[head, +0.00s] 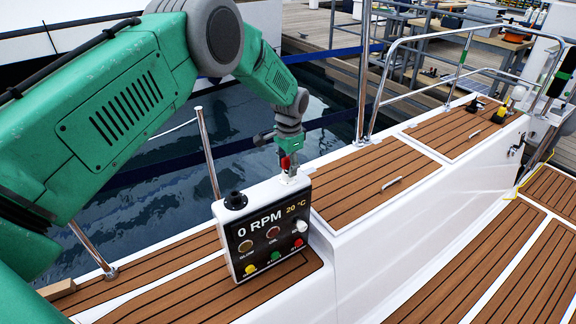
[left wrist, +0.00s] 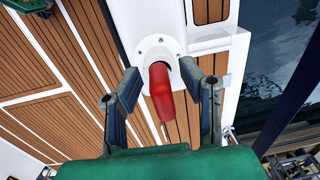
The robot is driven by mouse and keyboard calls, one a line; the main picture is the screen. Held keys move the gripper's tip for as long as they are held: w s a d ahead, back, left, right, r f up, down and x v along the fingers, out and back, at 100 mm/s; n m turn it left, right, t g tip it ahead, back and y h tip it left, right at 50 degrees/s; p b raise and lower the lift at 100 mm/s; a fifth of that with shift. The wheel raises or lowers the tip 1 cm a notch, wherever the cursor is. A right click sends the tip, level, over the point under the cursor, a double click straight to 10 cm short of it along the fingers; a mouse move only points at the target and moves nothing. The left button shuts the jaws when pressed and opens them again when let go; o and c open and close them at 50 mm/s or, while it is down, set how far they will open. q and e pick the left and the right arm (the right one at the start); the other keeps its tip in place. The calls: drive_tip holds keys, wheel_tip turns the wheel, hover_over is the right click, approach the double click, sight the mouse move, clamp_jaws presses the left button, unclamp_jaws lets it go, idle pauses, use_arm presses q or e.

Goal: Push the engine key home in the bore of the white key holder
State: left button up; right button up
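The engine key is a red handle (left wrist: 161,92) in the left wrist view; it also shows as a small red piece (head: 285,162) in the head view. The white key holder (left wrist: 152,45) is a round flanged collar with screws. The key's far end meets the collar's opening; how deep it sits is hidden. In the head view the holder (head: 292,180) is small and partly covered. My left gripper (left wrist: 158,72) is open, with one finger on each side of the red handle and gaps showing. It is above the holder in the head view (head: 287,164).
A black control panel (head: 268,236) reading 0 RPM, with coloured buttons, stands just before the holder. A black knob (head: 235,201) rises from its white top at left. Teak deck (head: 370,175) lies to the right, and steel railings (head: 362,75) stand behind. Water is beyond.

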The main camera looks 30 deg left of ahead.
use_arm(q)
drive_tip(key=shift+r, duration=0.15)
drive_tip(key=r, duration=1.1)
drive_tip(key=shift+s+d+r, duration=0.1)
drive_tip(key=shift+d+r, duration=0.2)
drive_tip(key=shift+f, duration=0.1)
